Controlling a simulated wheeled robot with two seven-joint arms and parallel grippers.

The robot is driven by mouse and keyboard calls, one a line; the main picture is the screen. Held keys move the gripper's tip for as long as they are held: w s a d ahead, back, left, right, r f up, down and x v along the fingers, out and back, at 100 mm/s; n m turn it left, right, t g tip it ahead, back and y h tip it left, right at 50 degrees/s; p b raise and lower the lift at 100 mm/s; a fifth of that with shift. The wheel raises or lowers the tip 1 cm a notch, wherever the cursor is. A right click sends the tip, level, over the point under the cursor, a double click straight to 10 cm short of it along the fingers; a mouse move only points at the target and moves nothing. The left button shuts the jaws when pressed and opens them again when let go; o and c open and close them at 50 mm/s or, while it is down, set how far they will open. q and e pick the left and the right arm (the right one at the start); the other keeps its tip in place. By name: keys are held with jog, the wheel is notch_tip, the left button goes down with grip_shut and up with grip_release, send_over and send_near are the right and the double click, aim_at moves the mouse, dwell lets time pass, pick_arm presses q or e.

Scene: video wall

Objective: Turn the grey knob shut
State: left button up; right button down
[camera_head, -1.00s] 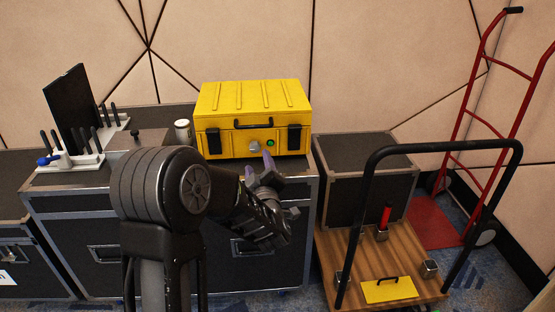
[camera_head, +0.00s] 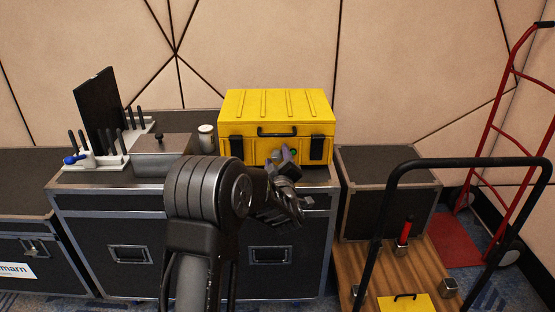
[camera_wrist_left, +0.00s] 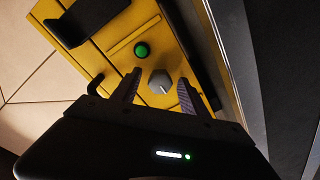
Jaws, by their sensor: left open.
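The grey knob (camera_wrist_left: 159,82) is on the front of the yellow case (camera_head: 277,108), beside a green button (camera_wrist_left: 141,50). In the head view the knob (camera_head: 275,155) is partly hidden by my left gripper (camera_head: 284,154). In the left wrist view, my left gripper (camera_wrist_left: 159,77) is open, with one finger on each side of the knob and a gap visible on both sides. I cannot tell how deep the fingers reach along the knob. My right gripper is not in view.
The case stands on a dark flight case (camera_head: 130,225). To its left are a white canister (camera_head: 206,138), a metal box (camera_head: 160,155) and a black panel (camera_head: 98,110) in a rack. A cart with a black handle (camera_head: 470,163) stands at right.

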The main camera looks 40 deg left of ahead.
pick_arm(q)
grip_shut()
dwell(0.6)
